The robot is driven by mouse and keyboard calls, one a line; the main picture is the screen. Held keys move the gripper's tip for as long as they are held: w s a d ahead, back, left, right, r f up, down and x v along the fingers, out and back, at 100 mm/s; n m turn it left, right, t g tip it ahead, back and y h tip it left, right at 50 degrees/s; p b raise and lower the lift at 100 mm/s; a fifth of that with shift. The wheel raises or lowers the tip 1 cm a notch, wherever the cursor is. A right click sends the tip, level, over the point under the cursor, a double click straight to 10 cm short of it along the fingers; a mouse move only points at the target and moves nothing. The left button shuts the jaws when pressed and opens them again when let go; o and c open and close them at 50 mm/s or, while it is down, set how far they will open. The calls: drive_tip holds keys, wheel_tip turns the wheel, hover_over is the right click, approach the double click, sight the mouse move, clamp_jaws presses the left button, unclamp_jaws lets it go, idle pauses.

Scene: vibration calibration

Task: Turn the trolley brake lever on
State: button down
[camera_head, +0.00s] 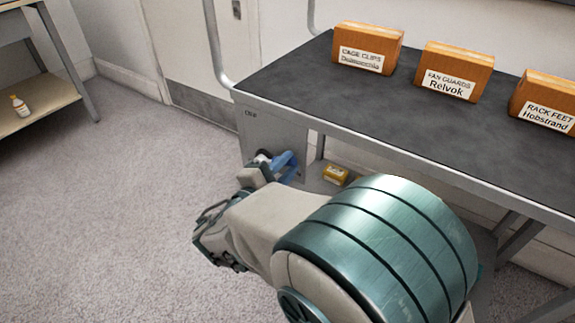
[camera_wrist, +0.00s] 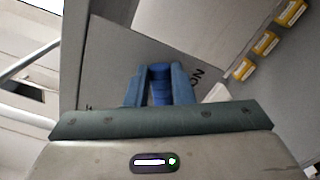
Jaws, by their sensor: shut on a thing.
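The trolley (camera_head: 395,120) stands to the right, with a dark top and a grey end panel. The blue brake lever (camera_head: 287,163) is on that end panel. In the wrist view the blue lever (camera_wrist: 160,84) sits between the two fingers of my gripper (camera_wrist: 160,75), which are shut on it. My gripper (camera_head: 268,168) also shows at the panel in the head view, with my arm partly in front. Letters ending in "ON" (camera_wrist: 196,76) are on the panel beside the lever. The rest of the marking and the lever's pivot are hidden.
Three labelled cardboard boxes, with one marked Relvok (camera_head: 450,72), stand on the trolley top. A small yellow box (camera_head: 335,174) is on the lower shelf. A side table (camera_head: 40,100) with a bottle (camera_head: 19,106) stands at far left. The carpet (camera_head: 110,200) at left is clear.

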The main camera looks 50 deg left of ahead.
drive_tip(key=c, duration=1.2)
unclamp_jaws()
drive_tip(key=shift+s, duration=0.1)
drive_tip(key=shift+c, duration=0.2)
drive_tip(key=p+v, duration=0.4)
drive_tip(key=v, duration=0.9)
drive_tip(key=shift+s+d, duration=0.15)
drive_tip(key=shift+s, duration=0.25)
drive_tip(key=shift+f, duration=0.15)
